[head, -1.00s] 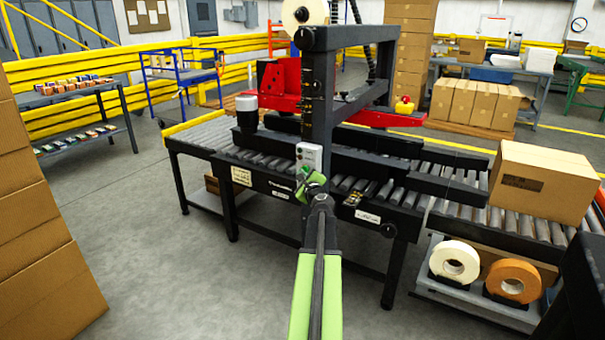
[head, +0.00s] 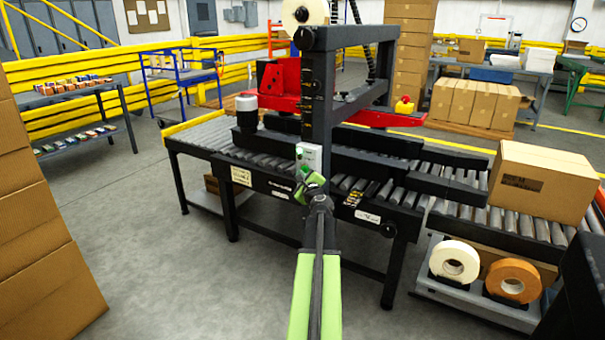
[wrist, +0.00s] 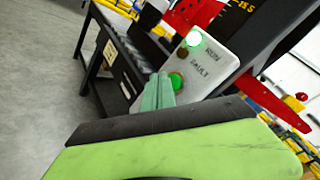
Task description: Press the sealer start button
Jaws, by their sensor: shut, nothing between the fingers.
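The case sealer (head: 318,105) is a dark frame standing over a roller conveyor. A pale control box (head: 312,157) is fixed to its near side, and it shows large in the wrist view (wrist: 215,62). In the wrist view a green lamp (wrist: 194,38) glows beside the word RUN, with FAULT printed below. A round green button (wrist: 176,81) sits lower on the box, partly hidden by my fingertips. My gripper (wrist: 160,84) is shut and empty, its tips right at the button; I cannot tell whether they touch. The head view shows my gripper (head: 306,174) just below the box.
A cardboard box (head: 543,183) rests on the rollers at right. Tape rolls (head: 454,262) sit on a low shelf beneath. Stacked cartons (head: 40,215) stand at the left edge. The grey floor (head: 190,270) in front of the sealer is clear on the left.

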